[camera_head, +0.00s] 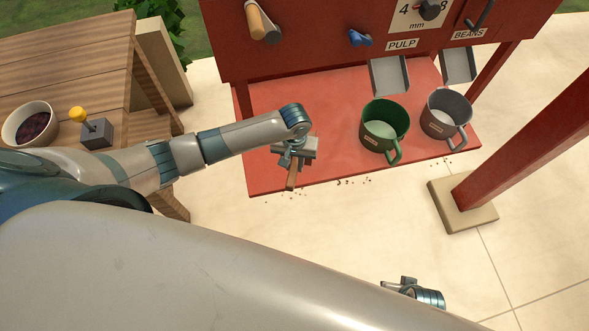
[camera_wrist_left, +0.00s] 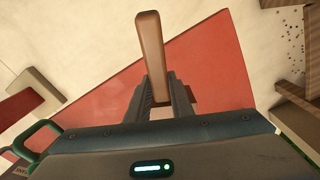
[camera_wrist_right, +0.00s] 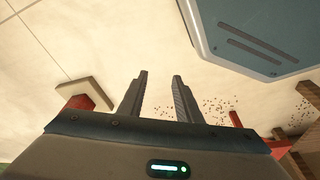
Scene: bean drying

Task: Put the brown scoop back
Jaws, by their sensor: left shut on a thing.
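The brown scoop (camera_head: 292,178) shows as a short brown bar in my left gripper (camera_head: 298,158). In the left wrist view the scoop (camera_wrist_left: 150,42) stands out between the two fingers (camera_wrist_left: 160,90), which are shut on it. Only its bar-like brown part shows clearly; I cannot make out a bowl. The gripper holds it over the front left part of the red shelf (camera_head: 262,172). My right gripper (camera_head: 398,284) is low at the right of the head view. In the right wrist view its fingers (camera_wrist_right: 160,78) are apart, with nothing between them.
A green mug (camera_head: 372,116) and a grey mug (camera_head: 437,113) stand on the shelf under the red machine's chutes. Beans lie scattered on the floor at the shelf's edge. A wooden table (camera_head: 60,65) with a bowl (camera_head: 14,122) is at left. A red post (camera_head: 520,150) stands at right.

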